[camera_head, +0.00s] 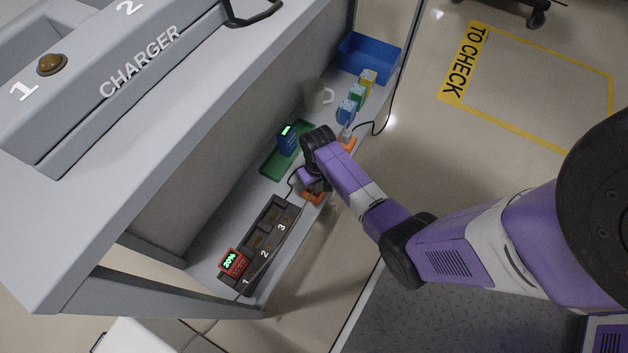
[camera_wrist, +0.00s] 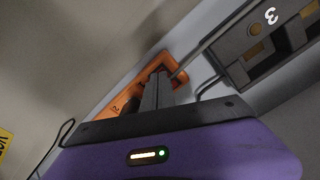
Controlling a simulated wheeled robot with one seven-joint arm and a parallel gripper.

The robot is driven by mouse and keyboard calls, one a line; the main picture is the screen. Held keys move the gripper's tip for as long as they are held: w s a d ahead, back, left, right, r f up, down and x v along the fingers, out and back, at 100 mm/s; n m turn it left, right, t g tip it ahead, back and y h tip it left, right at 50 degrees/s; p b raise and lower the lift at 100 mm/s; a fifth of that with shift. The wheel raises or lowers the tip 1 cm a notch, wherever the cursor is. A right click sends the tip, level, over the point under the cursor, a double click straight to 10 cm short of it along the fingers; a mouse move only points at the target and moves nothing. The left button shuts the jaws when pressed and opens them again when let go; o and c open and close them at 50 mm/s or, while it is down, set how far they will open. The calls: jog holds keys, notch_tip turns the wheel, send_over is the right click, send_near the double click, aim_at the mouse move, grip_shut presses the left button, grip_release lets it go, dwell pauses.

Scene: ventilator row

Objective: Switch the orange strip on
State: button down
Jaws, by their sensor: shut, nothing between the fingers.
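The orange strip (camera_head: 314,198) lies along the front edge of the lower shelf in the head view. My arm covers its middle, and its other end (camera_head: 348,143) shows beyond the wrist. In the wrist view the orange strip (camera_wrist: 181,66) runs diagonally, with a dark socket near its lower left and a dark red part by my fingertips. My gripper (camera_wrist: 158,78) is shut and empty, its fingertips over the strip near that dark red part. I cannot tell whether they touch. The fingers hide part of the strip, and whether its switch is on does not show.
A black charging dock (camera_head: 262,243) numbered 1 to 3 holds a red 20% battery (camera_head: 233,262) in bay 1. A blue battery (camera_head: 288,139) stands in a green tray (camera_head: 270,168). A mug (camera_head: 313,94), several small boxes and a blue bin (camera_head: 367,60) stand farther back. Cables run nearby.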

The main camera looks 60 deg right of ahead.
jog(key=shift+f, duration=0.4)
jog(key=shift+r, duration=0.15)
notch_tip(320, 180, up, 7)
jog(key=p, duration=0.7)
dwell(0.3)
dwell(0.5)
